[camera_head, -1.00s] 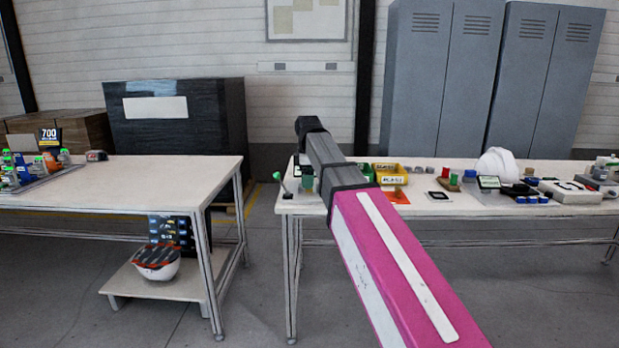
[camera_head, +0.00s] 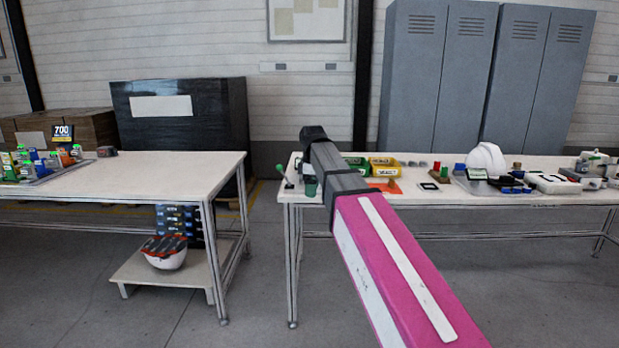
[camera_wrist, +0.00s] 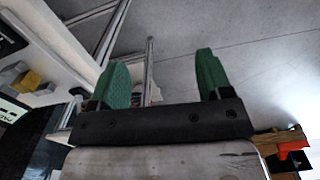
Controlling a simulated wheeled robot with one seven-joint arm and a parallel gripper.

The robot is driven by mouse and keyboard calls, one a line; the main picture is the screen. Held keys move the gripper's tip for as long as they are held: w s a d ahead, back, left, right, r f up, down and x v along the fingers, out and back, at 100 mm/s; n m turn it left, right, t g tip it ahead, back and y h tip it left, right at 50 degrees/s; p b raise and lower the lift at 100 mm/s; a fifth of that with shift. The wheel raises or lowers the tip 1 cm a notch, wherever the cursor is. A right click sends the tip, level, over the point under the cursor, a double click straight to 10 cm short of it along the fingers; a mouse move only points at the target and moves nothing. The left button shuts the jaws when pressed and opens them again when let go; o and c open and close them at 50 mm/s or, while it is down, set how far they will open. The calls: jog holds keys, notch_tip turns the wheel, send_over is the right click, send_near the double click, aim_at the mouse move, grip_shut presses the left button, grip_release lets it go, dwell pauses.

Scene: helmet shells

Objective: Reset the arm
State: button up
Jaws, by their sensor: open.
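My arm, pink and grey, reaches forward across the middle of the head view, over the near left end of the right table (camera_head: 480,200). My gripper shows in the wrist view (camera_wrist: 163,82); its two green fingers stand wide apart with nothing between them. A white helmet shell (camera_head: 486,158) sits on the right table among small parts. Another white helmet shell (camera_head: 166,257), with dark and orange pieces in it, rests on the low shelf of the left table.
The left table (camera_head: 130,180) holds a tray of small coloured items at its far left. Yellow bins (camera_head: 385,172) and an orange sheet (camera_head: 385,186) lie near my arm. Grey lockers (camera_head: 440,80) and a black wrapped crate (camera_head: 180,120) stand behind. A floor gap separates the tables.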

jog(key=s+d+f+m, duration=0.5)
jog(key=s+d+f, duration=0.1)
jog(key=f, duration=0.5)
jog(key=s+d+f+m, duration=0.6)
jog(key=f, duration=0.6)
jog(key=s+d+f+m, duration=0.5)
jog(key=s+d+f, duration=0.1)
jog(key=f, duration=0.5)
jog(key=shift+s+f, duration=0.15)
jog(key=shift+f, duration=0.2)
